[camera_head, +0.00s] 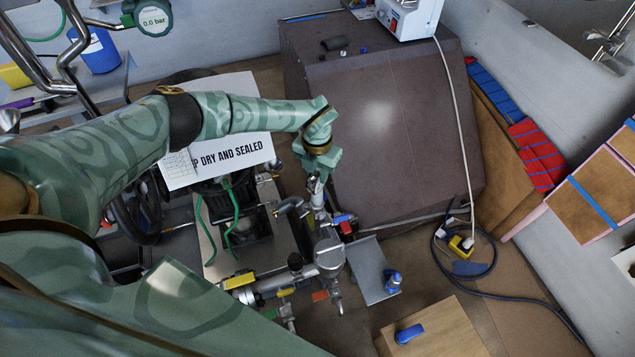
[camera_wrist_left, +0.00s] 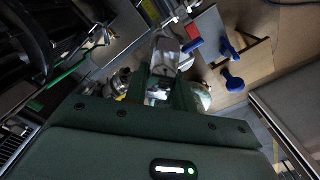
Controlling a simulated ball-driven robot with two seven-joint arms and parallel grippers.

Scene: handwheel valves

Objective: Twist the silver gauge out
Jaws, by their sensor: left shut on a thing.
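My left gripper (camera_head: 318,178) reaches down over the pipework in the head view. Its fingers are shut on a silver piece (camera_wrist_left: 160,96), mostly hidden between them in the left wrist view. I cannot tell whether this piece is the silver gauge. A round silver body (camera_head: 329,254), gauge-like, stands on the pipework below the gripper in the head view, apart from the fingers. No dial face shows on it. My right gripper does not show in either view.
A green gauge reading 0.0 bar (camera_head: 152,18) hangs at the upper left. A large dark box (camera_head: 385,125) stands right of the gripper. A white sign (camera_head: 230,150) lies partly under my left arm.

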